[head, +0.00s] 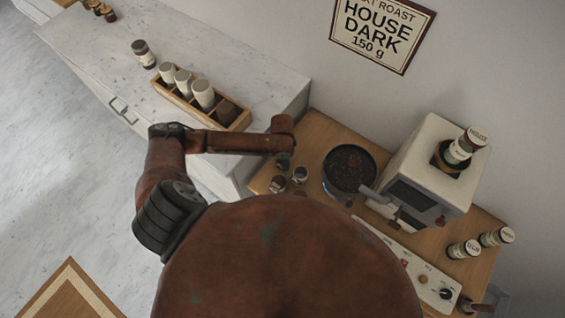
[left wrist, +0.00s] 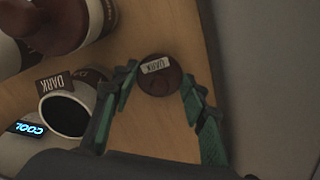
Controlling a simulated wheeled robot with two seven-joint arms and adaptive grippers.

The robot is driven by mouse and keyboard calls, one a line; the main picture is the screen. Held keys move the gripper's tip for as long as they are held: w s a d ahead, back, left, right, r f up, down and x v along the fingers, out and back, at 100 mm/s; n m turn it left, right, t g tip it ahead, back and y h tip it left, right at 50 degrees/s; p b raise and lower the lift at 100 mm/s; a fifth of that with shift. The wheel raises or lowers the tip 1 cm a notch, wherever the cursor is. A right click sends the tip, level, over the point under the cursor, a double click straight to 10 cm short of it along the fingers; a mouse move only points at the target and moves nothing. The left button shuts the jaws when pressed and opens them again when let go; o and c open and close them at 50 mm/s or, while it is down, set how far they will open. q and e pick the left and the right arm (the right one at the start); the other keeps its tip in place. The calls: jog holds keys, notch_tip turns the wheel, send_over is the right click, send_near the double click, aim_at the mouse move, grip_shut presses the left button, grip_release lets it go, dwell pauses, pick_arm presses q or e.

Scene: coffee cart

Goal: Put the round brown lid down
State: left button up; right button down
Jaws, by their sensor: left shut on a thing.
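The round brown lid (left wrist: 160,84) with a white label is between the green fingertips of my left gripper (left wrist: 159,76) in the left wrist view. The fingers are shut on its sides, over or near a wooden surface; I cannot tell whether it touches that surface. In the head view my left gripper (head: 284,158) is over the left end of the wooden counter, mostly hidden by its own arm. The lid cannot be made out there. My right gripper is not in view.
An open jar tagged DARK (left wrist: 68,112) stands beside the gripper, near a blue lit display (left wrist: 30,128). On the wooden counter (head: 322,128) are a black pan of beans (head: 350,170) and a white machine (head: 440,140). A wooden rack (head: 240,122) holds white canisters on the marble top.

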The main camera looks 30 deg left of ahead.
pick_arm(q)
jog(key=shift+f, duration=0.9)
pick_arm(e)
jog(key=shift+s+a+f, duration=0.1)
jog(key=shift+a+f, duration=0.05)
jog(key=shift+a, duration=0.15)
pick_arm(q)
jog(key=o, duration=1)
jog(key=shift+f, duration=0.15)
jog(key=shift+o, duration=0.2)
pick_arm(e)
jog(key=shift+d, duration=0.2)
pick_arm(q)
jog(key=shift+r, duration=0.2)
notch_tip(320, 180, up, 11)
jog(key=shift+r+p, duration=0.1)
jog(key=shift+p, duration=0.6)
jog(key=shift+r, duration=0.4)
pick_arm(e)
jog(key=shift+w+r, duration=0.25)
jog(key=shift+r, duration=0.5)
